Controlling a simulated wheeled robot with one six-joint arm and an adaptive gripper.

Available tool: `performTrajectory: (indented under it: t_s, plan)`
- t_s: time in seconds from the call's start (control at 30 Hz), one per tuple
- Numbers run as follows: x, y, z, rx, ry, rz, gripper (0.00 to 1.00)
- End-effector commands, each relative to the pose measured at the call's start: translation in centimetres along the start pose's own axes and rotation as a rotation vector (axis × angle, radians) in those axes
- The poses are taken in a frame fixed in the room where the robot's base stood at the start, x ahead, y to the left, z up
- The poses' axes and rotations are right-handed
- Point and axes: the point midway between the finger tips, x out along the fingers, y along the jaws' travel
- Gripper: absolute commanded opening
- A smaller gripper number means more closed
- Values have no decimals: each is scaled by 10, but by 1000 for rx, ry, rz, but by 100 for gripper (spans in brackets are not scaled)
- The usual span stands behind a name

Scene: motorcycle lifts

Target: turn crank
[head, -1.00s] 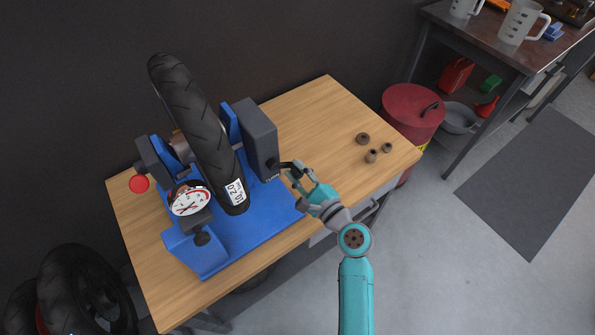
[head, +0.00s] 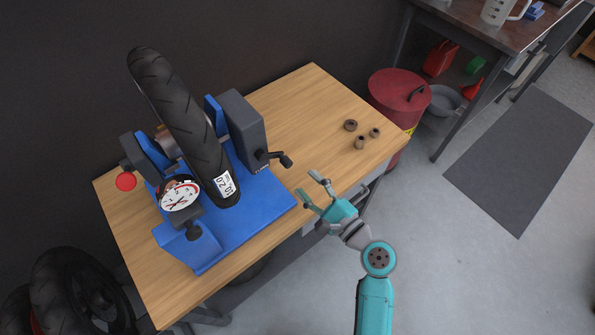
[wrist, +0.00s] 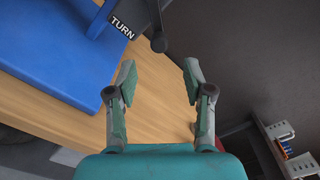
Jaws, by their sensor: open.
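The black crank (head: 272,158) sticks out from the right side of the dark grey box (head: 244,127) on the blue wheel stand (head: 262,206). Its knob (head: 286,161) points to the right. My gripper (head: 311,186) is open and empty, apart from the crank, to its lower right over the front edge of the bench. In the wrist view my open gripper (wrist: 158,80) has only bench top between its fingers. A dark part of the crank with the knob (wrist: 158,42) shows beyond the fingertips, next to a "TURN" label (wrist: 122,25).
The stand holds a tyre (head: 180,120) and a dial gauge (head: 180,194) on the wooden bench (head: 290,98). Several small brown cylinders (head: 360,142) stand on the right of the bench. A red drum (head: 400,98) is beside it.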

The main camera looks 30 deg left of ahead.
Motion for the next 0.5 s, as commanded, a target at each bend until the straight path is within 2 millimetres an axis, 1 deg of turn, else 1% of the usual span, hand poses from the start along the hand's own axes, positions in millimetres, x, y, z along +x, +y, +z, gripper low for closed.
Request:
performTrajectory:
  t_s: [0.03,0.1,0.2,0.33,0.5]
  plan:
    - [-8,0,-1,0,2,-1,52]
    - [-16,0,-1,1,3,-1,52]
    - [-23,0,0,0,1,0,52]
    - [-26,-1,0,0,0,-1,52]
    - [-26,0,0,0,-1,0,52]
